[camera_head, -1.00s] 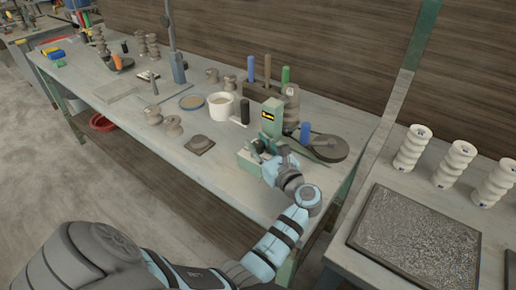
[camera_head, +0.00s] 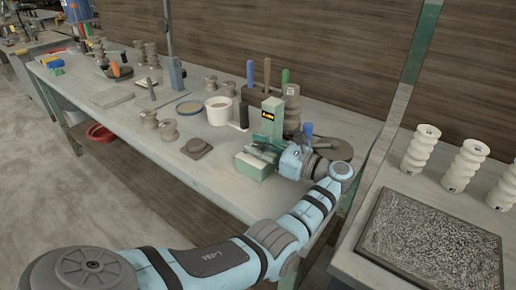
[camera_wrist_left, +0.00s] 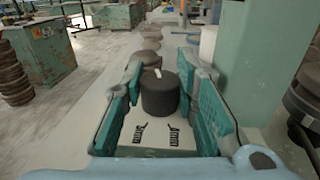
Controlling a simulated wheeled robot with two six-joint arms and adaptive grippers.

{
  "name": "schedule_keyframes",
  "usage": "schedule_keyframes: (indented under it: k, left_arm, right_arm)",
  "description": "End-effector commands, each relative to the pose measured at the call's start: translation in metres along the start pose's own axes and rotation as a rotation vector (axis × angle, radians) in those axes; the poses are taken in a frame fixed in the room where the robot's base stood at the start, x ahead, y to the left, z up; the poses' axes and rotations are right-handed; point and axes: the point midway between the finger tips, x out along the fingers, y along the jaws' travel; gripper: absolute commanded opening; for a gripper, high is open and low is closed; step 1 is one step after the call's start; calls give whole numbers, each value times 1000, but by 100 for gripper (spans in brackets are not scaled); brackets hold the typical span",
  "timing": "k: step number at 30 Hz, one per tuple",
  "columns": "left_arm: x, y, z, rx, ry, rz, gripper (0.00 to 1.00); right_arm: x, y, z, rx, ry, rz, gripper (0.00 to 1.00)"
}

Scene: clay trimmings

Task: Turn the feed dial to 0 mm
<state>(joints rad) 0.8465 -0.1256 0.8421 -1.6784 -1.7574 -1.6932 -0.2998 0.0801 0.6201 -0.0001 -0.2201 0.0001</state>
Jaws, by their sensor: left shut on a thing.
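The feed dial (camera_wrist_left: 160,96) is a dark round knob with a white mark on top, in the left wrist view. The mark lies toward the far side of the knob's top. Two dark printed labels stand on the pale plate (camera_wrist_left: 155,143) on the near side; I cannot read them surely. My left gripper (camera_wrist_left: 160,78) is shut on the dial, one teal-padded finger on each side. In the head view my left gripper (camera_head: 268,150) is at the small green machine (camera_head: 272,112), coming in from its right, and the dial is hard to make out there. My right gripper is not in view.
A white mug (camera_head: 218,113), a flat brown block (camera_head: 197,148) and clay spools (camera_head: 169,130) stand left of the machine. A round dark wheel (camera_head: 333,148) is behind my wrist. White ribbed pieces (camera_head: 420,148) and a tray of trimmings (camera_head: 425,250) are at the right. The bench front left is clear.

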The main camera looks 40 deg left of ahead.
Motion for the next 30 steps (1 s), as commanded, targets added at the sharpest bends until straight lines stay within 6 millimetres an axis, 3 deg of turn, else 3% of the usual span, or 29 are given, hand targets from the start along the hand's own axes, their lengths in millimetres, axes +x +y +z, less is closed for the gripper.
schedule_keyframes:
  k: [7, 8, 11, 30]
  left_arm:
    - [0, 0, -1, 2, 2, -1, 0]
    - [0, 0, -1, 2, 2, -1, 31]
    - [0, 0, -1, 2, 2, -1, 47]
    - [0, -1, 0, -1, 0, -5, 48]
  right_arm:
    - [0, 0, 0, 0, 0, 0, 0]
    - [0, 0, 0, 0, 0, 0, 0]
    - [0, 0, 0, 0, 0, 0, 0]
    - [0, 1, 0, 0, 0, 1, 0]
